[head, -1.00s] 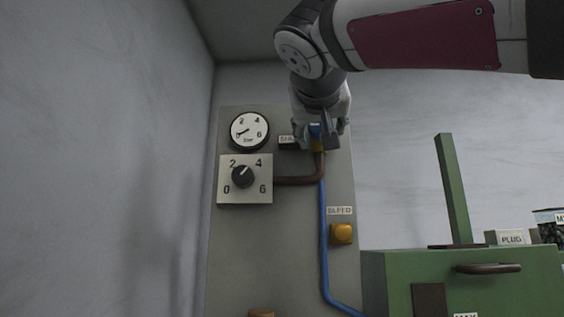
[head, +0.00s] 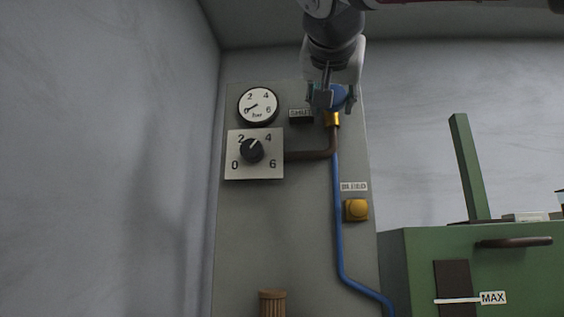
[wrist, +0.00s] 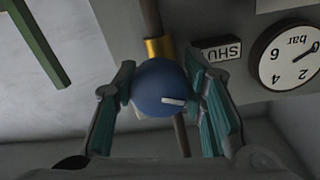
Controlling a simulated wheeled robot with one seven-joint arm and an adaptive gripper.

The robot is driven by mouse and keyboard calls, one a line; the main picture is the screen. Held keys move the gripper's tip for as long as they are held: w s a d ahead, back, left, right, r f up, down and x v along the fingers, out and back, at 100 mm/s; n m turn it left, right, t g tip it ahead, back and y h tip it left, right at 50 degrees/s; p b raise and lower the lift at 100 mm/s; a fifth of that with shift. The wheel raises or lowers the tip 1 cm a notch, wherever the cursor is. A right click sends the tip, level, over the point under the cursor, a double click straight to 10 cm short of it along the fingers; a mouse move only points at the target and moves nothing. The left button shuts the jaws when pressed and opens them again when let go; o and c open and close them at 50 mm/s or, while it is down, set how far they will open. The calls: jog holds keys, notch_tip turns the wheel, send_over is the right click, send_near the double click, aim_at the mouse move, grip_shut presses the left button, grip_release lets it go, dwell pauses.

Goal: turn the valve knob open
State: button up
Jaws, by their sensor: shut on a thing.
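The valve knob is blue with a white mark on its face; it shows in the wrist view (wrist: 162,88) and partly in the head view (head: 340,97). In the wrist view my gripper (wrist: 165,100) is shut on the knob. In the head view the fingers hide part of the knob. A label starting "SHU" (wrist: 221,51) is beside the knob.
A pressure gauge (head: 258,105) has its needle near 0. Below it is a dial plate (head: 240,170) with a black selector. A yellow bleed button (head: 356,210) is lower on the panel. A green machine (head: 410,270) stands at right, with a green post (head: 467,165).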

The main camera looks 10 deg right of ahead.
jog(key=m+b, duration=0.2)
jog(key=m, duration=0.4)
jog(key=m+y, duration=0.1)
jog(key=m, duration=0.2)
jog(key=shift+r, duration=0.1)
jog(key=shift+m+b, duration=0.4)
jog(key=shift+m, duration=1.3)
jog(key=shift+a, duration=0.1)
jog(key=o, duration=1.2)
jog(key=v, duration=1.2)
jog(key=shift+r, duration=0.1)
